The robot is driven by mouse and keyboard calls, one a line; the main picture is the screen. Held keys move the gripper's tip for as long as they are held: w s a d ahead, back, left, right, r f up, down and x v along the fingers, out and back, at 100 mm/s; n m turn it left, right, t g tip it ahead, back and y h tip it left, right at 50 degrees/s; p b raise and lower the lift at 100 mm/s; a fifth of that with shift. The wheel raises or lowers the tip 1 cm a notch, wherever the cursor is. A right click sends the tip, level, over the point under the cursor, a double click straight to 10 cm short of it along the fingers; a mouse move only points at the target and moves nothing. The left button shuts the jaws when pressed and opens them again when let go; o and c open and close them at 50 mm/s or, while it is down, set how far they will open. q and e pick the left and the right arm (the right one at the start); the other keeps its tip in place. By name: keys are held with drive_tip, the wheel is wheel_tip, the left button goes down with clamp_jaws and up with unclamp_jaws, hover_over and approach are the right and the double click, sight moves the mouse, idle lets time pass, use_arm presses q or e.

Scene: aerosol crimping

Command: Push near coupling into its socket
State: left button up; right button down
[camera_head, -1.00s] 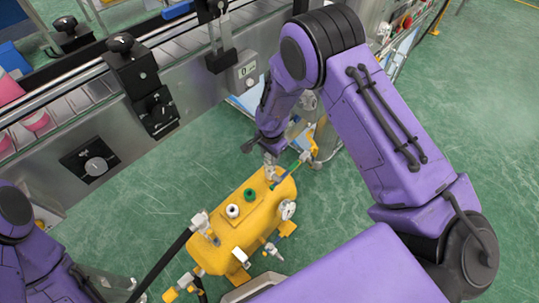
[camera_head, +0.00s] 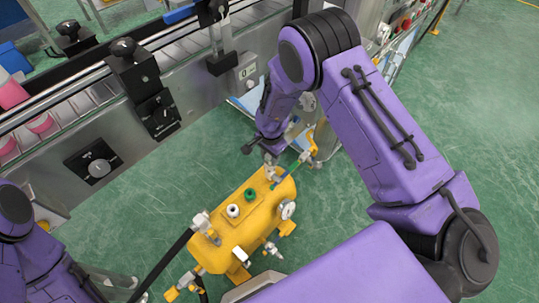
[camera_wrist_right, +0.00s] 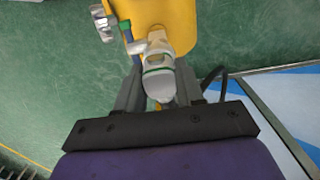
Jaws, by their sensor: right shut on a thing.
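A yellow tank (camera_head: 238,235) with ports, valves and a gauge stands below the conveyor in the head view. My right gripper (camera_head: 272,163) reaches down to the tank's far end. In the right wrist view, my right gripper (camera_wrist_right: 159,88) is shut on a pale grey coupling (camera_wrist_right: 157,55) with a green ring, which lines up with the end of the yellow tank (camera_wrist_right: 170,12). The socket is hidden, and I cannot tell how deep the coupling sits. Another grey coupling (camera_head: 202,222) with a black hose is at the tank's near end. My left gripper is out of view.
The tank's top carries a white port (camera_head: 232,210) and a green port (camera_head: 249,195). A round gauge (camera_head: 288,209) sticks out on its right side. The conveyor (camera_head: 60,125) with its control boxes runs along the upper left. Green floor (camera_head: 340,215) is clear to the right.

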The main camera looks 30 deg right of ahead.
drive_tip(key=shift+f, duration=0.1)
idle(0.5)
drive_tip(key=c, duration=0.6)
unclamp_jaws()
wheel_tip(320, 180, up, 10)
drive_tip(key=shift+s+d+r+p, duration=0.1)
drive_tip(key=shift+r+p, duration=0.15)
drive_tip(key=shift+p, duration=0.2)
